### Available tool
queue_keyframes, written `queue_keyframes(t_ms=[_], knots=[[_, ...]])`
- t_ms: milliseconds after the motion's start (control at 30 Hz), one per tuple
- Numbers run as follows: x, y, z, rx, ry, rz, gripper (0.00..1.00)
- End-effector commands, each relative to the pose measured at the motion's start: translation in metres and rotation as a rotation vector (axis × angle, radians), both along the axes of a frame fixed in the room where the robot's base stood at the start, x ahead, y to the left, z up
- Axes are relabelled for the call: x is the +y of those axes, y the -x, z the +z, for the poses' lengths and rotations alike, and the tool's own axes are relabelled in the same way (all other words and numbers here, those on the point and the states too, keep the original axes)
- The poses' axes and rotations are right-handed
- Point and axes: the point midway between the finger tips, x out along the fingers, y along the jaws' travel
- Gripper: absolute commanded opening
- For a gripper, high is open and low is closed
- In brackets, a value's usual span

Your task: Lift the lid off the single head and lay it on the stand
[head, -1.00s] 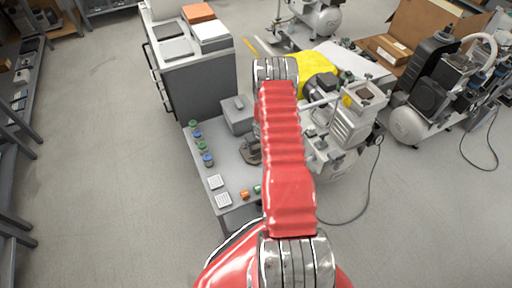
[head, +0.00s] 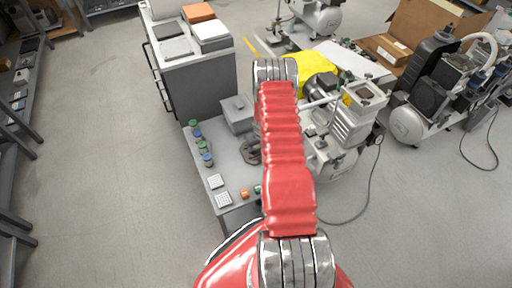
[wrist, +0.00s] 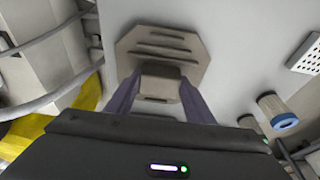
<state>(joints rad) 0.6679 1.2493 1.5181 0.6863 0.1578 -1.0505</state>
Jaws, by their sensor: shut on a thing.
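My gripper (wrist: 158,98) is shut on the knob of the grey octagonal lid (wrist: 155,40), which has several raised ribs. The lid lies over a flat pale grey surface in the wrist view; I cannot tell whether it touches. In the head view my red arm hides most of the gripper and lid, with only a dark part showing beside the arm above the grey bench (head: 226,157). The single head (head: 363,96) stands at right on the compressor, its square top rim showing a darker inside. I cannot single out the stand.
Jars with blue and green caps (head: 202,147) line the bench's left edge. A yellow cloth (head: 308,70) and another compressor (head: 410,122) are at right.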

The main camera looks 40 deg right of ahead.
Motion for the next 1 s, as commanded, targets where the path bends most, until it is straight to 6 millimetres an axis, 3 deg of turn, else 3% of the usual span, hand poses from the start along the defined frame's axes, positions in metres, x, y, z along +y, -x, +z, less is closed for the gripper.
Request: queue_keyframes(t_ms=[300, 333, 600, 800, 1000], knots=[[-0.0009, -0.0008, 0.0009, -0.002, 0.001, 0.0, 0.05], [-0.001, -0.0008, 0.0009, -0.002, 0.001, 0.0, 0.5], [-0.0006, -0.0002, 0.0004, -0.001, 0.001, -0.001, 0.69], [0.0003, 0.0009, -0.0008, 0.001, -0.001, -0.001, 0.71], [0.0, 0.0005, -0.0004, 0.001, -0.001, -0.001, 0.85]])
